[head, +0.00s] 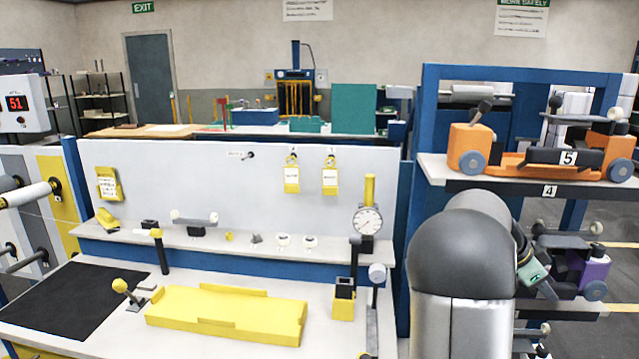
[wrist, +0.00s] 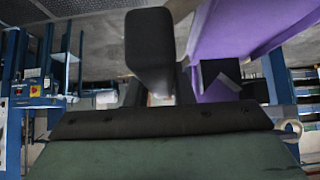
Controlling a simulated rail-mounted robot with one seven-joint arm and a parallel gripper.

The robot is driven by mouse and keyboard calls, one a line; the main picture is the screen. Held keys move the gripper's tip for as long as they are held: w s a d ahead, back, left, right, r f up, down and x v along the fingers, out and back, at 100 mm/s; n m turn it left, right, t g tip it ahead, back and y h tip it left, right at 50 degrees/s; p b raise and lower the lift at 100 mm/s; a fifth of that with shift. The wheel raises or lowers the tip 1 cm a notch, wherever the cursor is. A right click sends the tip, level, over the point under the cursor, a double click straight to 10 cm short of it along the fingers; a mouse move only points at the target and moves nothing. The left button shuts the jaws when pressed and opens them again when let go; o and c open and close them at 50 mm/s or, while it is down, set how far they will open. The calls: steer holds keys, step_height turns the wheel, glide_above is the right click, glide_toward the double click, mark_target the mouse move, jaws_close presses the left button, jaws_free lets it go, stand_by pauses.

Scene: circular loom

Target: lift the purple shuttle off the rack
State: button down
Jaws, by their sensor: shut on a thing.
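The purple shuttle (head: 594,271) is at the right of the head view, at the rack's lower level, below the orange shuttle. Its left part is hidden behind my arm and gripper. In the wrist view the purple shuttle (wrist: 225,35) fills the upper right, very close, with dark parts beside it. My gripper (wrist: 152,60) shows there as a dark finger reaching up from its black and green body. It is shut on the shuttle, but the contact is mostly hidden. I cannot tell whether the shuttle is clear of its shelf. The blue rack (head: 431,115) stands behind my arm.
An orange shuttle (head: 510,164) with a number 5 plate sits on the shelf directly above. The rack's left post and the upper shelf are close to my arm. A workbench with a yellow tray (head: 225,313) and a dial gauge (head: 368,221) stands to the left.

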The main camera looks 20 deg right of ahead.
steer(key=s+a+b, duration=0.2)
steer(key=s+b, duration=0.1)
steer(key=s, duration=0.2)
steer(key=s+a+r+b, duration=0.1)
steer(key=s+a+b, duration=0.2)
steer(key=s, duration=0.3)
steer(key=shift+r+b, duration=0.25)
steer(key=shift+b, duration=0.1)
